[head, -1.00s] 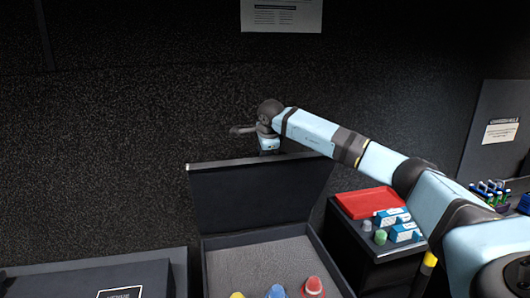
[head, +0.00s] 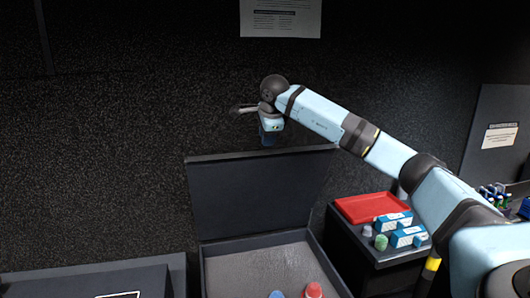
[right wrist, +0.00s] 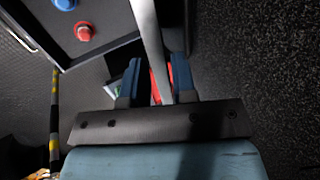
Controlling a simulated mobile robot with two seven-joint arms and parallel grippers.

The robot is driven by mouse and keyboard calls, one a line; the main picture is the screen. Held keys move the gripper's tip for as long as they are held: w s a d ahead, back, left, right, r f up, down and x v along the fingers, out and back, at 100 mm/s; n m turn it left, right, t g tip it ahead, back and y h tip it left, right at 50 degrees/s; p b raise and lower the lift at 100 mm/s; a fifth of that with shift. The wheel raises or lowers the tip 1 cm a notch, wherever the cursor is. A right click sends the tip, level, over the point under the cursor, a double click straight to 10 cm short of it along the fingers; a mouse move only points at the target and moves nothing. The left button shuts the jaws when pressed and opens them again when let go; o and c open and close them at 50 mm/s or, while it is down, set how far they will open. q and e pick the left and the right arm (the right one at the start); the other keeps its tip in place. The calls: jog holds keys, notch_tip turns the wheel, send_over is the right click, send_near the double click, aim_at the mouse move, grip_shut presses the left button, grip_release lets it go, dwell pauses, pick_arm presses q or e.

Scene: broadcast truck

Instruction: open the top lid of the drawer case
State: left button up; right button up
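The drawer case (head: 235,272) is at the lower middle of the head view, with its grey inside showing. Its dark top lid (head: 260,195) stands raised at the back of the case, with a pale upper edge. My right gripper (head: 268,140) points down just above that edge. In the right wrist view its two blue fingers (right wrist: 155,80) are apart, and the lid's pale edge (right wrist: 148,35) runs between them in the picture. I cannot tell whether they touch it. My left gripper is not in view.
A blue-topped item (head: 277,294) and a red-topped item (head: 313,290) are in the case. To its right, a dark cabinet (head: 350,258) bears a red tray (head: 372,207) and small boxes (head: 394,221). A dark case (head: 90,282) is at left. A dark wall stands behind.

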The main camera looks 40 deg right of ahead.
jog(key=shift+v, duration=2.4)
